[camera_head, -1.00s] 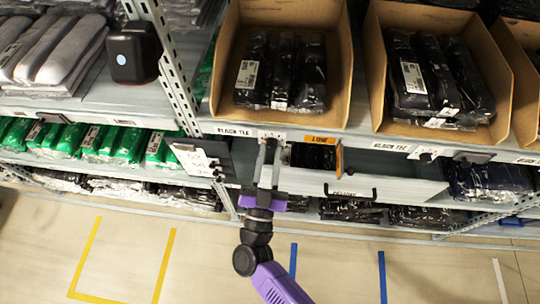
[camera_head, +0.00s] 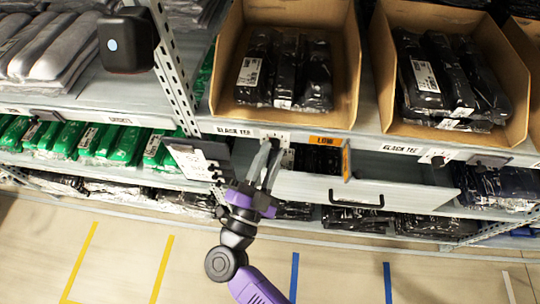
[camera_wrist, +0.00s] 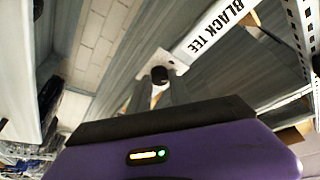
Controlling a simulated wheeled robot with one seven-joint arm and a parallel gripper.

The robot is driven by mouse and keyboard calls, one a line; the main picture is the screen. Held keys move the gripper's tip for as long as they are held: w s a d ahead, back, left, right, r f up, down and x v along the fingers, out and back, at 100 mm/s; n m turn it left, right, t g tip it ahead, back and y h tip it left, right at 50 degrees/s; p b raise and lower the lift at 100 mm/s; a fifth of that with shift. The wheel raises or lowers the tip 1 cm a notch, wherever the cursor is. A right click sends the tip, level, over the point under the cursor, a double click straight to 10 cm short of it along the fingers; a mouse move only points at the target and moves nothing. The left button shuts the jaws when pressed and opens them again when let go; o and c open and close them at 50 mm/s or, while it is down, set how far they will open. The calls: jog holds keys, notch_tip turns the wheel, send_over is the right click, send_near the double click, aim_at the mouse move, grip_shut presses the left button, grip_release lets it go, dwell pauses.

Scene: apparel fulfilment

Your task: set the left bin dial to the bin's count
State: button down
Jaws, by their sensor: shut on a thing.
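The left bin (camera_head: 348,75) is an open cardboard box holding three visible black bagged packs. Below it on the shelf edge is a "BLACK TEE" label, with the left bin dial beside it, a dark round knob (camera_wrist: 160,75) on a white plate (camera_head: 282,134). My gripper (camera_head: 271,146) reaches up to this dial, its fingers tilted. In the wrist view its fingers are shut on the knob. The fingers cover most of the dial in the head view, and its setting cannot be read.
The right bin (camera_head: 508,85) holds black packs and has its own dial (camera_head: 437,160). An orange tag (camera_head: 325,141) hangs right of my gripper, above a drawer front with a black handle (camera_head: 356,203). A clipboard-like card (camera_head: 197,160) juts out to the left.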

dwell(0.3)
jog(key=c, duration=1.2)
grip_release()
jog(key=shift+b+v, duration=0.85)
jog(key=shift+v, duration=3.1)
